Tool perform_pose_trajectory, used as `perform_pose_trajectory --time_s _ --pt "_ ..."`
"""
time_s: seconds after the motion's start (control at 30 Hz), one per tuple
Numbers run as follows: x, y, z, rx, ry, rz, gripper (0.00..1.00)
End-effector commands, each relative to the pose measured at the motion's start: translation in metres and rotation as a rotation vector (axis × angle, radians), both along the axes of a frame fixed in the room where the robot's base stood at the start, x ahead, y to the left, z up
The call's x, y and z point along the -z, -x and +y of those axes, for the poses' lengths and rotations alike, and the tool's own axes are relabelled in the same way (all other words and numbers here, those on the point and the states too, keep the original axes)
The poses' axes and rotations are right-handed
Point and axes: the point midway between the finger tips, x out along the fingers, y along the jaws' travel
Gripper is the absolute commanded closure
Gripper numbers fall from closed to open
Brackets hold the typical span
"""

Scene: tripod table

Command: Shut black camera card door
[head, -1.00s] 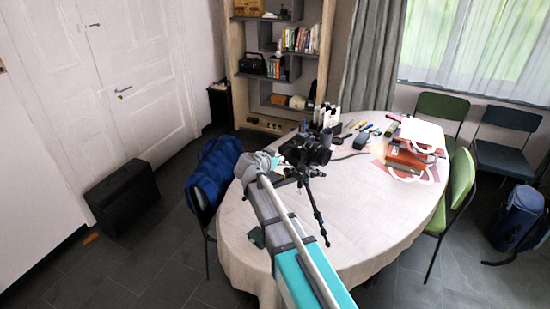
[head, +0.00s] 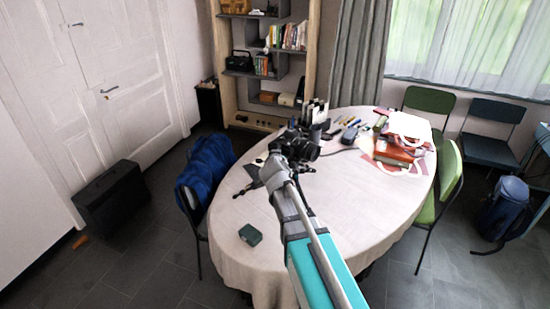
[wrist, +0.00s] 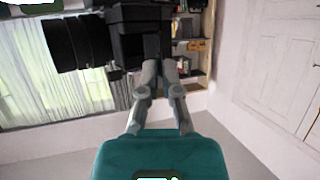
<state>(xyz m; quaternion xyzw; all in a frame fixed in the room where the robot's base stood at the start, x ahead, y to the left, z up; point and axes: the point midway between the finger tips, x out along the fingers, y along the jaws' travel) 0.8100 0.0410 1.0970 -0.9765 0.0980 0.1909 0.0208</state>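The black camera (head: 304,149) stands over the table, partly hidden behind my arm in the head view. In the wrist view the camera (wrist: 140,32) fills the top middle, with its lens barrel (wrist: 72,43) pointing left. My gripper (wrist: 160,66) has its grey fingers drawn nearly together, with their tips over the lower right part of the camera body. I cannot tell whether they touch it. In the head view my gripper (head: 276,166) is right beside the camera. The card door cannot be made out, so its state is unclear. The tripod is mostly hidden by my arm.
The oval table (head: 355,215) has a pale cloth. A red-brown bag (head: 393,153) and small tools lie at its far right, and a dark green box (head: 250,235) near its left edge. A blue jacket (head: 208,165) hangs on a chair at left. Green chairs stand at right.

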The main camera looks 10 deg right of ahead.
Motion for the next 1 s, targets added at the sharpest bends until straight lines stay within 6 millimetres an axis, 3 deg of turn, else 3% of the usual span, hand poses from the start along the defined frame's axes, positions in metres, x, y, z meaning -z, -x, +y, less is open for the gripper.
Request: perform_pose_trajectory --time_s 1.0 --pt "0.0 0.001 -0.02 -0.268 -0.002 0.0 1.0"
